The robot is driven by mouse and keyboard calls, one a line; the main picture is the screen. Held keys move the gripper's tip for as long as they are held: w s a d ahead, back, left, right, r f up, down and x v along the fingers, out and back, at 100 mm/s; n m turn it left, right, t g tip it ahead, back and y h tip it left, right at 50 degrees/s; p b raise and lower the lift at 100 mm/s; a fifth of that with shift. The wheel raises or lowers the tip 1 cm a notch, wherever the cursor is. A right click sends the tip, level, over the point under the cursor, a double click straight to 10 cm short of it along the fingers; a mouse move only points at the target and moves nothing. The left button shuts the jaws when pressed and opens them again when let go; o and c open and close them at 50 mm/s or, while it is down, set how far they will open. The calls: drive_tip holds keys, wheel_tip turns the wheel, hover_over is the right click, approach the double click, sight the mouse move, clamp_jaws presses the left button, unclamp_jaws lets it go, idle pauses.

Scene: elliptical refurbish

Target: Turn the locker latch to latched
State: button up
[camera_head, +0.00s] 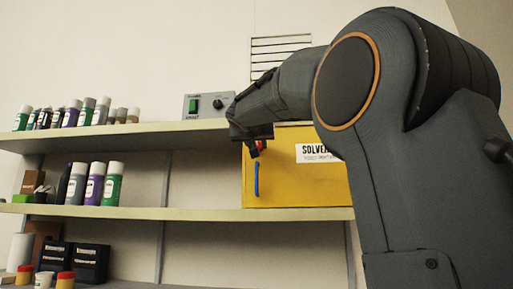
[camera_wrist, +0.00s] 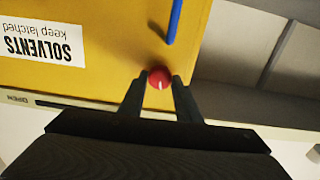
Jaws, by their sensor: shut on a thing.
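The yellow locker (camera_head: 290,185) stands on the shelf, partly behind my arm, with a white label (camera_head: 315,153) reading "SOLVENTS". A red round latch knob (camera_wrist: 159,78) with a white mark sits near one edge of the locker's front. The locker face (camera_wrist: 110,60) fills much of the wrist view, seen upside down. My gripper (camera_wrist: 160,80) has one finger on each side of the red knob and is shut on it. In the head view my gripper (camera_head: 258,147) is at the locker's upper left corner. A blue handle (camera_head: 257,178) is below the knob.
Several spray cans (camera_head: 93,187) stand on the shelves at left. The middle shelf (camera_head: 180,213) is clear just left of the locker.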

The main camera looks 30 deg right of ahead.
drive_tip(key=n+b, duration=0.1)
drive_tip(key=n, duration=0.2)
drive_tip(key=shift+n, duration=0.4)
drive_tip(key=n, duration=0.3)
drive_tip(key=shift+n, duration=0.3)
drive_tip(key=n, duration=0.4)
drive_tip(key=shift+n+p, duration=0.65)
drive_tip(key=shift+n, duration=1.35)
drive_tip(key=o, duration=1.1)
drive_tip(key=shift+c, duration=0.2)
drive_tip(key=shift+s+a, duration=0.1)
drive_tip(key=b+v, duration=0.2)
drive_tip(key=v, duration=0.5)
drive_tip(key=shift+s+a+b, duration=0.2)
drive_tip(key=shift+s+b, duration=0.05)
drive_tip(key=shift+b, duration=0.15)
